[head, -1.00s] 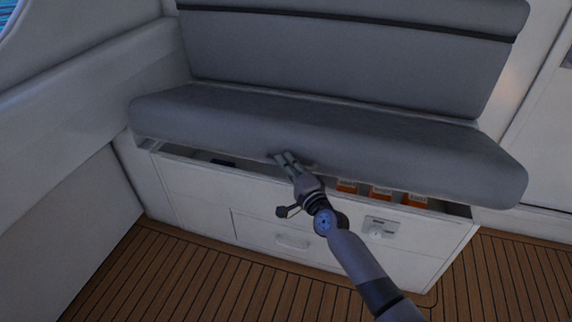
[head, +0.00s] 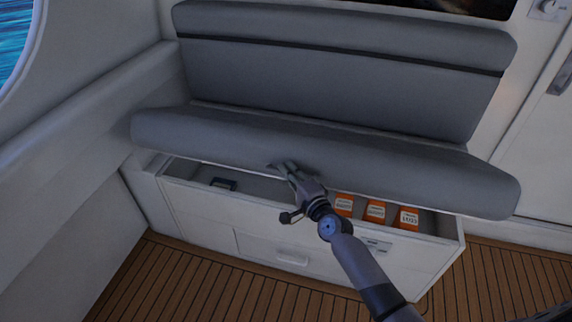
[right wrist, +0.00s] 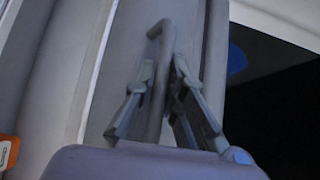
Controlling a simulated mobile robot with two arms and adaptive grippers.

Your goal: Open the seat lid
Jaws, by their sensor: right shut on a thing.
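The seat lid (head: 400,175) is a long grey cushion, tilted up at its front edge, with a gap open above the white seat box (head: 200,204). My right gripper (head: 281,168) is at the middle of the lid's front edge. In the right wrist view the right gripper's fingers (right wrist: 165,95) are shut on a thin grey loop handle (right wrist: 157,38) on the lid. In the head view the gripper mostly hides that handle. My left gripper is not in view.
Several orange boxes (head: 376,210) stand inside the box at the right, and a dark item (head: 222,184) lies at its left. The backrest (head: 330,85) stands behind the lid. Wooden floor (head: 180,275) in front is clear.

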